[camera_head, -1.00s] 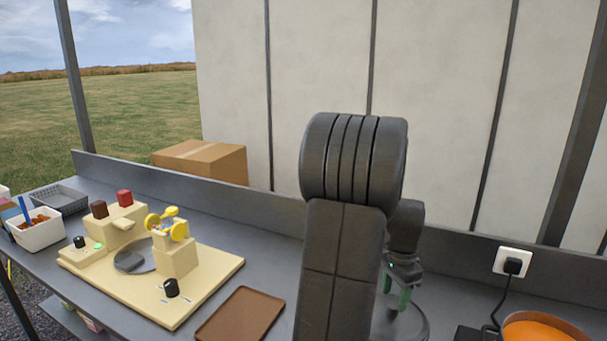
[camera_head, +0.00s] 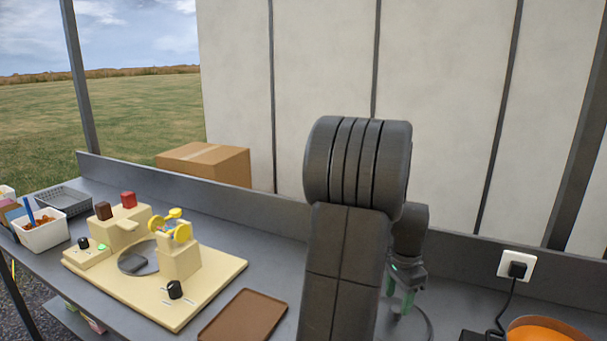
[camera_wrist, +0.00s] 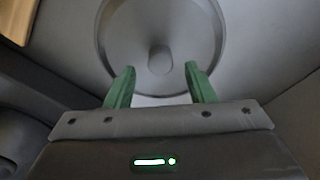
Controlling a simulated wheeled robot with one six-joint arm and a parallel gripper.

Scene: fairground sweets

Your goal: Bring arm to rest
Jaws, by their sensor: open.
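My gripper (camera_wrist: 159,80) shows in the wrist view with its two green fingers spread apart and nothing between them. Beyond the fingertips is a round grey lid-like disc (camera_wrist: 200,40) with a small knob in its middle. In the head view my gripper (camera_head: 402,298) hangs low over the counter, partly hidden behind my dark arm. An edge of the round grey disc (camera_head: 428,325) shows just below it.
A grey counter (camera_head: 265,262) carries a brown tray (camera_head: 242,317), a cream machine (camera_head: 215,284) with knobs, a white tub (camera_head: 40,236) and a grey basket (camera_head: 66,203). An orange bowl (camera_head: 545,331) and a wall socket (camera_head: 516,264) with a cable are at the right.

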